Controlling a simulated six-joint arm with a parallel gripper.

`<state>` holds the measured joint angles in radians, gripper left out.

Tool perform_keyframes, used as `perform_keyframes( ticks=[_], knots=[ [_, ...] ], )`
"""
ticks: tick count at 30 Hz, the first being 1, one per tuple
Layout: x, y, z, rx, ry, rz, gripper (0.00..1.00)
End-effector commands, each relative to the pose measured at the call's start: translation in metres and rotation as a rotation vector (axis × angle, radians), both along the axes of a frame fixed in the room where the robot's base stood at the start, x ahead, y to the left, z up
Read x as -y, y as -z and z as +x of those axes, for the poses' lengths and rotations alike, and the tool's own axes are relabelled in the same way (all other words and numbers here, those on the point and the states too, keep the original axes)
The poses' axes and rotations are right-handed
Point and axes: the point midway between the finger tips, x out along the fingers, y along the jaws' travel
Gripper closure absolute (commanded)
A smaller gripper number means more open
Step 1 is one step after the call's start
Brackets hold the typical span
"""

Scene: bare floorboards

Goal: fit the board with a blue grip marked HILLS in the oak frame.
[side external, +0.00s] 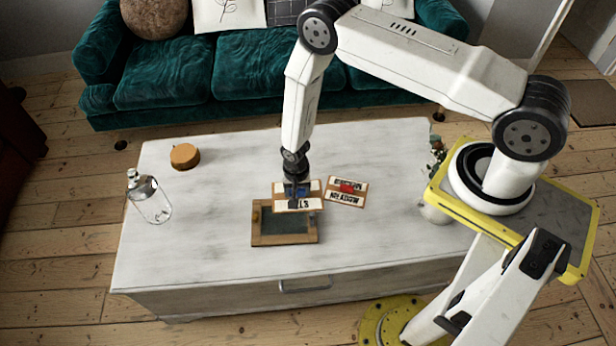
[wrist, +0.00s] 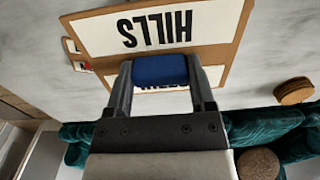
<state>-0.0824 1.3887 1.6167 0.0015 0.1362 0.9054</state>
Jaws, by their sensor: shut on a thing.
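My gripper (side external: 296,186) is shut on the blue grip of a wood-edged board (side external: 280,205) with a white face marked HILLS. In the wrist view the blue grip (wrist: 160,70) is between both fingers, and the board (wrist: 100,36) shows its lettering upside down. The oak frame (side external: 284,240) lies flat on the table with a dark, empty-looking recess. The held board is over the far part of the frame and hides its far edge; it appears raised, but the exact gap cannot be told. The frame is hidden in the wrist view.
Another board (side external: 346,191) with a red grip, its label seeming to read MEADOW, lies just right of the held board. A glass bottle (side external: 149,198) and a round wooden piece (side external: 185,156) stand left on the white table (side external: 200,260). A plant pot (side external: 436,208) stands at the right edge.

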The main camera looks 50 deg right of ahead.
Motion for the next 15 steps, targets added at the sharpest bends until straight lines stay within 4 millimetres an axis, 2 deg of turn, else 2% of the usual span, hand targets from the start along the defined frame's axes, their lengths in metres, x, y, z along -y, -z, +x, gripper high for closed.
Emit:
perform_keyframes(
  ticks=[3,8,15],
  knots=[
    [-0.013,-0.009,0.02,0.004,0.002,0.001,0.93],
    [-0.028,-0.021,0.04,0.003,0.008,0.001,0.93],
    [-0.028,0.003,0.039,-0.002,0.012,-0.001,0.93]
  ],
)
